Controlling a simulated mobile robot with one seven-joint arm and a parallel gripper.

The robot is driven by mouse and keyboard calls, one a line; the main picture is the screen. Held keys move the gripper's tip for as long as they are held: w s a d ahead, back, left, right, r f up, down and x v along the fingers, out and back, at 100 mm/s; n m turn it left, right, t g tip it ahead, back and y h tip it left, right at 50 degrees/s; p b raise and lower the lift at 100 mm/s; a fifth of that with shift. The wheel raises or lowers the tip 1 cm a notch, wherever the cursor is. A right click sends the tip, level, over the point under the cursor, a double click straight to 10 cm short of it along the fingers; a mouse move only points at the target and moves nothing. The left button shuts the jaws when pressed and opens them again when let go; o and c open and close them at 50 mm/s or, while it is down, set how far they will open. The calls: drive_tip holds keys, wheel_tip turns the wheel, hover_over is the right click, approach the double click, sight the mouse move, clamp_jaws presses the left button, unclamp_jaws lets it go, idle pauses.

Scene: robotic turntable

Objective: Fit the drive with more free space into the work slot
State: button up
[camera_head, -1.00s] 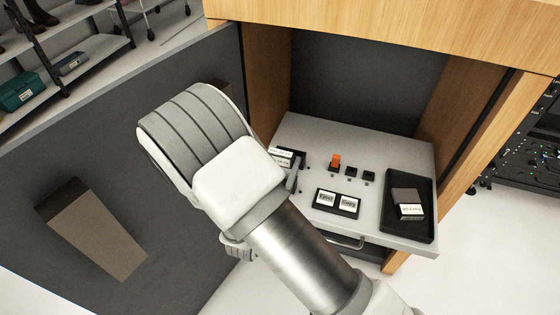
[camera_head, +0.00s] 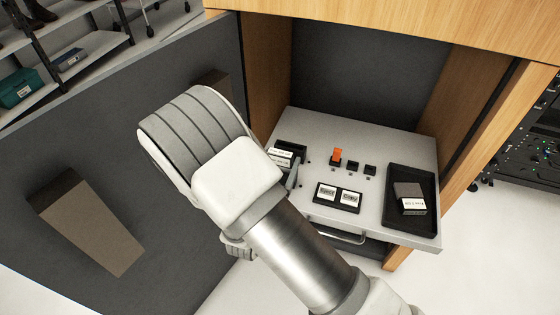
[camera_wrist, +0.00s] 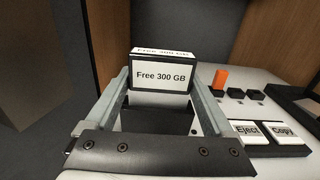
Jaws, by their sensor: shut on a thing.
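A dark drive with white labels reading "Free 300 GB" (camera_wrist: 161,76) is held upright between the two fingers of my gripper (camera_wrist: 160,88). In the head view the same drive (camera_head: 280,154) shows just past my wrist, at the left of the grey worktop. A dark holder (camera_head: 293,148) sits close behind it; whether the drive is in or above a slot I cannot tell. A second drive (camera_head: 408,190) lies in the black tray (camera_head: 423,232) at the right; its label is too small to read. My wrist hides part of the worktop's left side.
An orange switch (camera_head: 337,155) and two small black sockets (camera_head: 362,169) stand mid-worktop. In front is a panel with Eject (camera_wrist: 247,130) and Copy (camera_wrist: 283,131) buttons. Wooden cabinet walls (camera_head: 268,75) flank the worktop; a grey door (camera_head: 80,150) stands open at left.

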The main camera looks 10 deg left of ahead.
drive_tip(key=shift+f+b, duration=0.65)
drive_tip(key=shift+f, duration=0.35)
drive_tip(key=o, duration=1.2)
drive_tip(key=shift+s, duration=0.15)
drive_tip(key=s+p, duration=0.1)
drive_tip(key=s, duration=0.4)
drive_tip(key=s+a+p, duration=0.1)
drive_tip(key=s, duration=0.5)
drive_tip(key=s+p, duration=0.1)
drive_tip(key=s, duration=0.5)
drive_tip(key=shift+a+p, duration=0.2)
drive_tip(key=shift+p, duration=0.1)
